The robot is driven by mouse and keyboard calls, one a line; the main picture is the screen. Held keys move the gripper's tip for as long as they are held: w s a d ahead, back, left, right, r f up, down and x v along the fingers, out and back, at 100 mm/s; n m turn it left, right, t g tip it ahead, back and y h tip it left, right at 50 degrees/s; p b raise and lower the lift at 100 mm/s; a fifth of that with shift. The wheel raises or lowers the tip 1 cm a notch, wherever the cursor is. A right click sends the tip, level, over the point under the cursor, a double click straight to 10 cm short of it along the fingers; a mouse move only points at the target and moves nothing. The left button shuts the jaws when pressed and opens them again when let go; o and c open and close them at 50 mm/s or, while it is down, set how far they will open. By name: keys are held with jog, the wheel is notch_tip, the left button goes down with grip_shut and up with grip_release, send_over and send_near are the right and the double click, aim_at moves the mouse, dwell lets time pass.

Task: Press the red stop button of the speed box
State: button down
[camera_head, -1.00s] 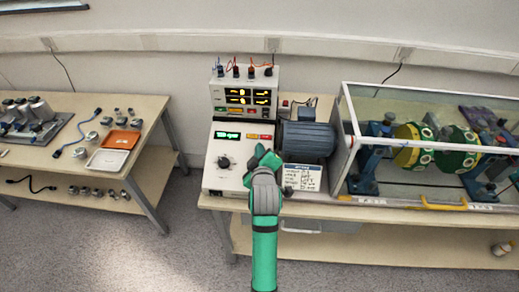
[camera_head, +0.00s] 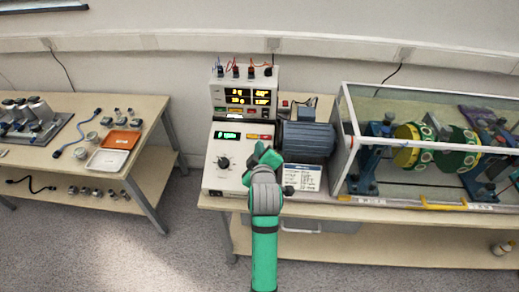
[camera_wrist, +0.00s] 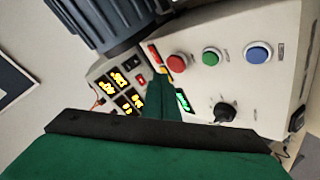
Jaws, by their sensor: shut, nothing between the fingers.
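The speed box (camera_head: 220,180) is a pale sloped case on the right bench, with a green display (camera_head: 228,135) and a black dial (camera_head: 224,162). In the wrist view its round red button (camera_wrist: 178,63) sits beside a green button (camera_wrist: 211,57) and a blue button (camera_wrist: 259,54). My gripper (camera_head: 262,152) is over the box's right side and hides these round buttons in the head view. In the wrist view my shut fingers (camera_wrist: 162,92) are empty and point across the panel, just left of the red button. Contact with the button cannot be told.
A meter unit (camera_head: 243,97) with lit displays and plugged leads stands behind the box. A blue-grey motor (camera_head: 308,138) and a clear-walled guard (camera_head: 345,110) are to the right. A label card (camera_head: 302,178) lies beside the box. The left bench (camera_head: 150,110) holds trays and parts.

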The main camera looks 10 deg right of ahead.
jog(key=shift+s+a+r, duration=0.1)
jog(key=shift+s+r, duration=0.2)
jog(key=shift+r, duration=0.35)
jog(key=shift+s+a+r, duration=0.1)
jog(key=shift+s+r, duration=0.2)
jog(key=shift+r, duration=0.35)
jog(key=shift+s+a+r, duration=0.1)
jog(key=shift+s+r, duration=0.2)
jog(key=shift+r, duration=0.35)
jog(key=shift+a, duration=0.1)
jog(key=s+a+f+m+y, duration=0.15)
jog(key=s+a+f, duration=0.25)
jog(key=s+f, duration=0.55)
jog(key=s+a+f+m+h, duration=0.1)
jog(key=s+a+f+m, duration=0.25)
jog(key=s+f, duration=0.6)
jog(key=s+a+r+m+y, duration=0.1)
jog(key=s+a+r, duration=0.1)
jog(key=s, duration=1)
jog(key=s+a+r+m+t, duration=0.1)
jog(key=s+a+r+m, duration=0.1)
jog(key=s, duration=1.1)
jog(key=shift+s+a+y, duration=0.2)
jog(key=shift+a+y, duration=0.15)
